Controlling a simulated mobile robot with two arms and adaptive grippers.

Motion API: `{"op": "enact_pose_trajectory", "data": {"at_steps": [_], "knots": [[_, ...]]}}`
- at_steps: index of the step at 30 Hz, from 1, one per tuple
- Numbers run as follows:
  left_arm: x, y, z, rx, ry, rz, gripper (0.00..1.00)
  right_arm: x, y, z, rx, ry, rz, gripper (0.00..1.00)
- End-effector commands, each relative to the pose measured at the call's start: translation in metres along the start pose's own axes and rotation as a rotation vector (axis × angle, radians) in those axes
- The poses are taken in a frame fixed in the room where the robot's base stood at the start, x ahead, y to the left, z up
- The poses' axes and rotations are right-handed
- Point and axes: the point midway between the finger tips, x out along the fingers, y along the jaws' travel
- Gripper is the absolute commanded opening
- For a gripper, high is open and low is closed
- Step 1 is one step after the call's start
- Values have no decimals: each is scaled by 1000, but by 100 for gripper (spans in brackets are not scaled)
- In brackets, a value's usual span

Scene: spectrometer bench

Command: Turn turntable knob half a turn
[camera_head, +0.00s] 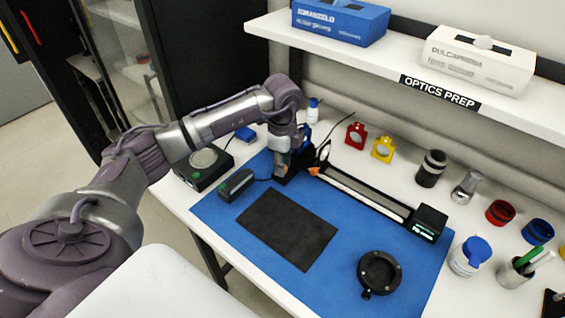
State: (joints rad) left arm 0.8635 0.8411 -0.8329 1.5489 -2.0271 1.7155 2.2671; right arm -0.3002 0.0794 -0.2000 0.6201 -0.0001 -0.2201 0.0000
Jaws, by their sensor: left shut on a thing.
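My left arm comes in from the left and reaches over the blue mat (215,205). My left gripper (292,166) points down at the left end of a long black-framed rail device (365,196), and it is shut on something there. The held part is mostly hidden by the gripper and too small to make out, so I cannot tell whether it is the turntable knob. A small orange part (314,171) shows just right of the fingers. A black box with a lit display (430,222) sits at the rail's right end. My right gripper is not in view.
A black pad (287,229) and a round black ring mount (380,272) lie on the mat. A black device with a round plate (204,160) stands left. Red (355,136) and yellow (382,149) mounts stand behind the rail. A shelf (380,63) overhangs the back.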

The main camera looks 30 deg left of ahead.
Motion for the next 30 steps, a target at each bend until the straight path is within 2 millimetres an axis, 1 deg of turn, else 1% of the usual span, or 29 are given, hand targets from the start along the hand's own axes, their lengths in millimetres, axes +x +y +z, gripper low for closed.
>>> {"op": "enact_pose_trajectory", "data": {"at_steps": [1,11,12,16,17,26,29,30], "knots": [[-2,-2,1,-7,0,-7,0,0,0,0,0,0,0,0],[-2,-2,1,-9,0,-7,0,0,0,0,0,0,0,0],[-3,-2,1,-9,0,-7,28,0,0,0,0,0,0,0],[-2,-2,1,-8,0,-6,49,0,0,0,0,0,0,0],[-2,-1,1,-7,0,-5,51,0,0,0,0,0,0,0],[-2,-1,0,-5,1,-3,51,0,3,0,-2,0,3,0],[-10,-1,0,-5,2,-4,51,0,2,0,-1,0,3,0],[-16,-1,0,-5,1,-5,51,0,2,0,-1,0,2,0]]}}
